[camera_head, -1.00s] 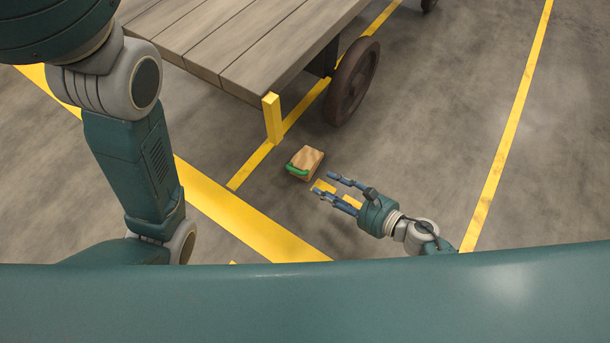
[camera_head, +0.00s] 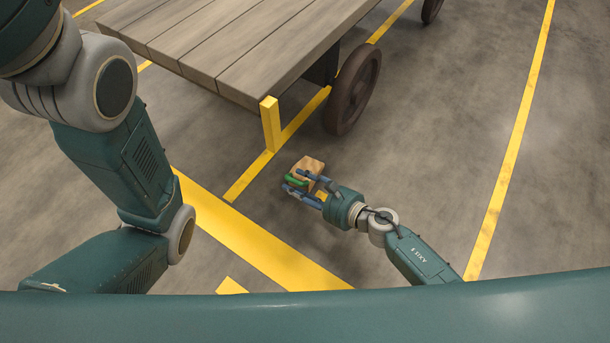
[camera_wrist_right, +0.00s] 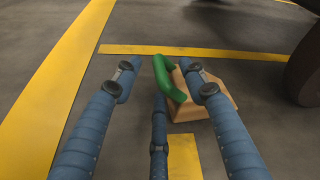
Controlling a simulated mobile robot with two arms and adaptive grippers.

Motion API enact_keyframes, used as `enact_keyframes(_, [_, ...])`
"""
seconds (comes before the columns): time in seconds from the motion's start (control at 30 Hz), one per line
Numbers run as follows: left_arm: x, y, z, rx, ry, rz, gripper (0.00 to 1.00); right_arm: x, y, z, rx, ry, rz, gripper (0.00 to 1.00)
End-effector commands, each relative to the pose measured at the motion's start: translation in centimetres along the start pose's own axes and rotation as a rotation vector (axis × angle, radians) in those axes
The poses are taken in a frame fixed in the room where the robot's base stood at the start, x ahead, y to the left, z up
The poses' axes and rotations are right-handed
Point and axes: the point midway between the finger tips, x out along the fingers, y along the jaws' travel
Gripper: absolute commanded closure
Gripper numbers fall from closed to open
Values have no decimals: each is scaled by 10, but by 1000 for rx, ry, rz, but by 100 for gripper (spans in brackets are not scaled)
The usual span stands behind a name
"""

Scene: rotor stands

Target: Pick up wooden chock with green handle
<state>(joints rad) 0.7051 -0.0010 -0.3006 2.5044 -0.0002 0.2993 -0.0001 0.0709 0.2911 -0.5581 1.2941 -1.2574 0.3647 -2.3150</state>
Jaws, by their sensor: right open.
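The wooden chock (camera_head: 311,164) lies on the floor near the front corner of the cart. Its green handle (camera_head: 296,181) is on the side facing my right gripper (camera_head: 296,183). In the right wrist view, the chock (camera_wrist_right: 215,98) and green handle (camera_wrist_right: 169,76) show just beyond and between the open fingers of my right gripper (camera_wrist_right: 160,88). The fingers reach around the handle area, but I cannot tell whether they touch it. My left arm shows at the left of the head view, but its gripper is out of view.
A wooden-decked cart (camera_head: 240,45) with a yellow corner post (camera_head: 270,124) and a dark wheel (camera_head: 352,88) stands just behind the chock. Yellow floor lines (camera_head: 240,232) run nearby. The floor to the right is clear.

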Motion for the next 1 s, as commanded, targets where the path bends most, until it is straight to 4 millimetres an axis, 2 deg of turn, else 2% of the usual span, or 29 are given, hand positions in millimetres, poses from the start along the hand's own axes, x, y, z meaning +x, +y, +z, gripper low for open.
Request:
enact_keyframes(0.17, [0,0,1,0,-3,0,60,0,0,0,0,1,0,57])
enact_keyframes(0.27, [0,0,2,0,-4,0,60,0,0,0,0,1,0,73])
enact_keyframes(0.4, [-1,0,4,0,-9,-1,60,0,0,0,0,1,0,100])
enact_keyframes(0.83, [-1,0,6,0,-12,0,60,-1,-1,1,0,0,0,100])
enact_keyframes(1.0, [7,-3,9,0,-13,-1,60,-5,-8,11,-2,-1,-1,100])
